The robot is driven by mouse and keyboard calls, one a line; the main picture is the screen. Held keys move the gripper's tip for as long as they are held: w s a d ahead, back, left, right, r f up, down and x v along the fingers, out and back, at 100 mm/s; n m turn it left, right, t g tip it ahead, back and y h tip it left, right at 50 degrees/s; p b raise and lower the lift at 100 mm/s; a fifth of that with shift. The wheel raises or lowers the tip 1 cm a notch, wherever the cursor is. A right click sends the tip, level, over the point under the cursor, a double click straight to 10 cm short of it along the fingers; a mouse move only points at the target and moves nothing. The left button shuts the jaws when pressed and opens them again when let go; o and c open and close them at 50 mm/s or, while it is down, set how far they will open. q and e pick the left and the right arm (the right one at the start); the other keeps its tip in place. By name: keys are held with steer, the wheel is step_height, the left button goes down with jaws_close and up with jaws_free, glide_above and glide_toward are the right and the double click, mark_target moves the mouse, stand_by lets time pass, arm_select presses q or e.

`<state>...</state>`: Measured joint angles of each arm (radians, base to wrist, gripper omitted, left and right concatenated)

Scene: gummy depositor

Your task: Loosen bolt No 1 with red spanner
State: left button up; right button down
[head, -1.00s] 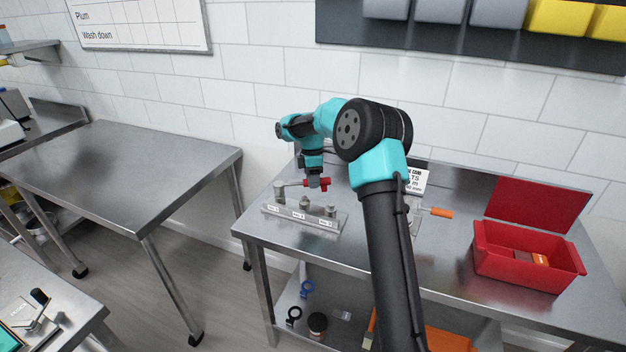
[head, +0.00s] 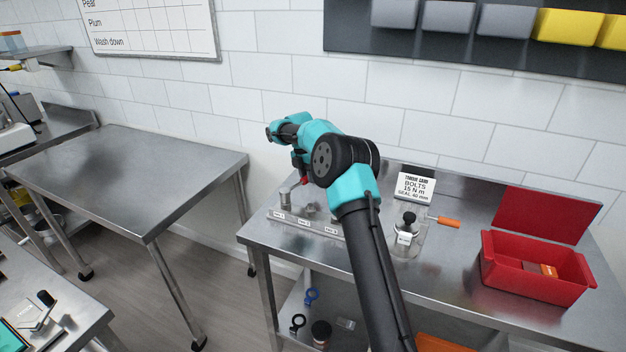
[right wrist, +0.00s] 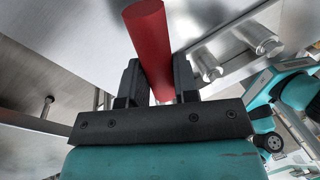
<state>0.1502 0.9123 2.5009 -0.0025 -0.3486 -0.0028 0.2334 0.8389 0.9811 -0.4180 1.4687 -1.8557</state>
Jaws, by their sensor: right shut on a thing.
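The red spanner (right wrist: 150,35) shows in the right wrist view as a thick red handle between the fingers of my right gripper (right wrist: 155,82), which is shut on it. In the head view, only a small red part (head: 304,181) shows beside my right gripper (head: 302,170), mostly hidden by the arm. The bolt block (head: 290,221) has labels too small to read surely; its left bolt (head: 284,196) stands upright. Two bolts (right wrist: 207,65) show beside the handle in the right wrist view. I cannot tell whether the spanner touches a bolt. My left gripper is out of view.
A sign card (head: 415,188) stands at the back of the steel table (head: 450,262). In front are a black-knobbed fitting (head: 407,226) and an orange-handled tool (head: 445,222). An open red box (head: 535,283) is at the right. Another steel table (head: 130,175) stands left across a gap.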

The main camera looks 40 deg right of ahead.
steer(key=w+n, duration=0.1)
steer(key=w+a+n, duration=0.1)
steer(key=w+n, duration=0.1)
steer(key=shift+h, duration=0.3)
steer(key=shift+s+v, duration=0.25)
steer(key=shift+v, duration=0.95)
steer(key=shift+d+r, duration=0.1)
steer(key=shift+r, duration=0.1)
steer(key=shift+s+v, duration=0.2)
steer(key=shift+v, duration=0.7)
steer(key=shift+s+v, duration=0.2)
steer(key=shift+v, duration=0.75)
steer(key=shift+d+r, duration=0.1)
steer(key=shift+d, duration=0.1)
